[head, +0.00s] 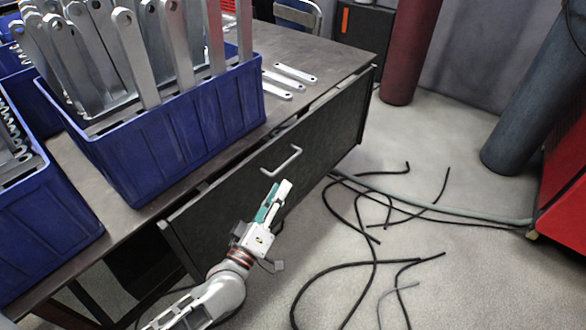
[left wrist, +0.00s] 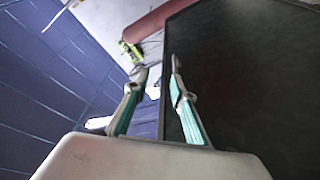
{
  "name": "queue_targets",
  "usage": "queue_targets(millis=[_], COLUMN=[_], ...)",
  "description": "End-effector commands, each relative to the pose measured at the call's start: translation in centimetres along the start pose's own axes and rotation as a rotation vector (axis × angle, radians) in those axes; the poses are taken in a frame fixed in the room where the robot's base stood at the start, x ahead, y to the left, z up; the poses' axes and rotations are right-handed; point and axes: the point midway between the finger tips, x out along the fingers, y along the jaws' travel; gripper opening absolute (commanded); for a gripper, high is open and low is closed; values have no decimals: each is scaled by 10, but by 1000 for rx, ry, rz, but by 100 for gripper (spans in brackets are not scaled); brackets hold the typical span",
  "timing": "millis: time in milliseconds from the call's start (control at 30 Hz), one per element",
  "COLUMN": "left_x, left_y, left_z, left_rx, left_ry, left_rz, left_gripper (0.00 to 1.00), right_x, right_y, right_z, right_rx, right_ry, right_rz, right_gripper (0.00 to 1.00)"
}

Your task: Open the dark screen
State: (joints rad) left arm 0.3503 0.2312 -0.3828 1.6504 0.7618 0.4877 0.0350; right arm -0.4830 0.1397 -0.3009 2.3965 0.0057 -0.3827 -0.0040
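The dark screen (head: 250,165) is a flat dark panel on the front of the workbench, and it looks closed. A pale U-shaped handle (head: 281,160) sticks out from its upper middle. My left gripper (head: 283,187) is just below the handle in the head view and apart from it, in front of the panel. In the left wrist view its two fingers (left wrist: 157,68) stand apart with no held object between them. The dark panel (left wrist: 250,80) fills the right side there. The handle cannot be made out in that view. My right gripper is not in view.
A blue bin (head: 165,150) full of metal brackets stands on the bench top, with loose brackets (head: 283,84) behind it. Black cables (head: 365,225) lie on the floor at the right. Dark red (head: 408,55) and grey (head: 527,100) cylinders stand beyond.

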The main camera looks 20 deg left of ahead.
Motion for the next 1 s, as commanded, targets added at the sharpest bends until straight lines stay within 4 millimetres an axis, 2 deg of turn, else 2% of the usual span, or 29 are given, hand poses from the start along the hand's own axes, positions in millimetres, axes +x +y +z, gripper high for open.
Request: queue_targets(millis=[33, 200, 367, 733, 1000], left_x=[-1, 15, 28, 81, 98], left_y=[-23, -38, -38, -40, -40], left_z=[11, 3, -3, -7, -9], left_rx=[-37, -110, -127, -125, -123], left_ry=[10, 70, 88, 87, 85], left_rz=[-24, -33, -31, -31, -31], left_gripper=[25, 25, 25, 25, 25], right_x=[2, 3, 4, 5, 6], right_y=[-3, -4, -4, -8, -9], right_z=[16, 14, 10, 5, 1], right_rx=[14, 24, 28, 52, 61], right_ry=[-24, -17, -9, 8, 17], right_rz=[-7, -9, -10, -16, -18], right_gripper=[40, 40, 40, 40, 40])
